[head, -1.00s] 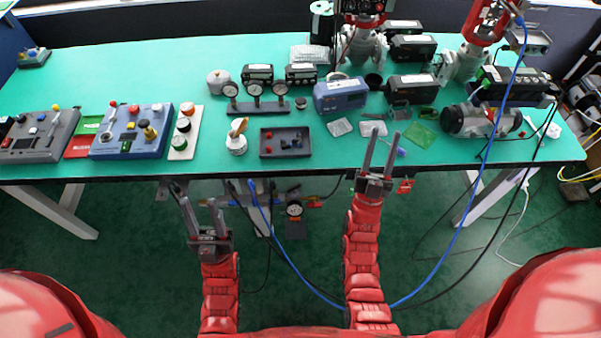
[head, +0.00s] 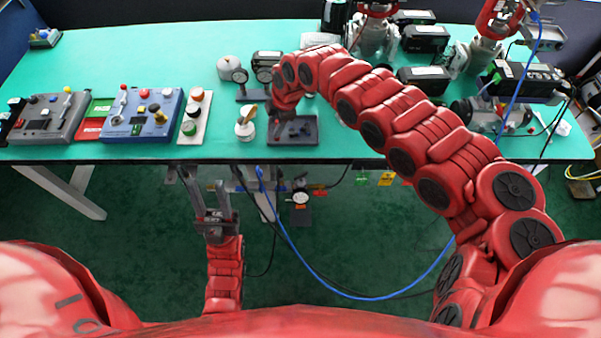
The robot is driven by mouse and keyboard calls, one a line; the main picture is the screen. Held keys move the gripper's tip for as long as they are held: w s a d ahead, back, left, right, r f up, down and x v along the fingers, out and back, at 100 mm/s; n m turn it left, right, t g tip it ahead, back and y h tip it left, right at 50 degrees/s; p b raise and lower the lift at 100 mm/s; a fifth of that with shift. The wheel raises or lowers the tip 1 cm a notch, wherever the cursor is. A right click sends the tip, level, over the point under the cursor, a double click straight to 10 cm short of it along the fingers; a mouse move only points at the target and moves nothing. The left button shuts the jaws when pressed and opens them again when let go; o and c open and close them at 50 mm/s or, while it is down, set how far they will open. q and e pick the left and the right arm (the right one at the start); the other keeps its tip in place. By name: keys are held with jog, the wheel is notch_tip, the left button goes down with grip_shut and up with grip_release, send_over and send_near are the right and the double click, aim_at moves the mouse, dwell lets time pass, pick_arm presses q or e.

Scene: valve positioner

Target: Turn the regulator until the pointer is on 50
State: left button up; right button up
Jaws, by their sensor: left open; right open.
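A small white round unit with a brass-coloured knob (head: 245,126) stands near the table's front edge and looks like the regulator. Its scale and pointer are too small to read. My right gripper (head: 271,112) is just right of it, over the dark tray; its fingers are small and partly hidden by my arm, and I cannot tell whether they touch the knob. It is open. My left gripper (head: 203,177) is open and empty in front of the table edge, below table height. A round gauge (head: 300,197) hangs below the table; its reading is not legible.
The dark tray (head: 303,140) lies under my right gripper. A gauge stand (head: 249,95) is behind, partly covered by my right arm. Control boxes (head: 150,130) and a white button strip (head: 190,138) are at left.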

aim_at(301, 174)
jog(key=s+d+f+n+g+h, duration=0.2)
jog(key=s+d+h, duration=0.1)
jog(key=s+d, duration=0.3)
jog(key=f, duration=1)
jog(key=f+p, duration=0.1)
jog(key=f, duration=0.4)
jog(key=shift+w+d+f, duration=0.25)
jog(key=shift+w+f, duration=0.05)
jog(key=shift+w, duration=0.05)
jog(key=shift+d+f, duration=0.2)
jog(key=shift+f, duration=0.4)
grip_shut()
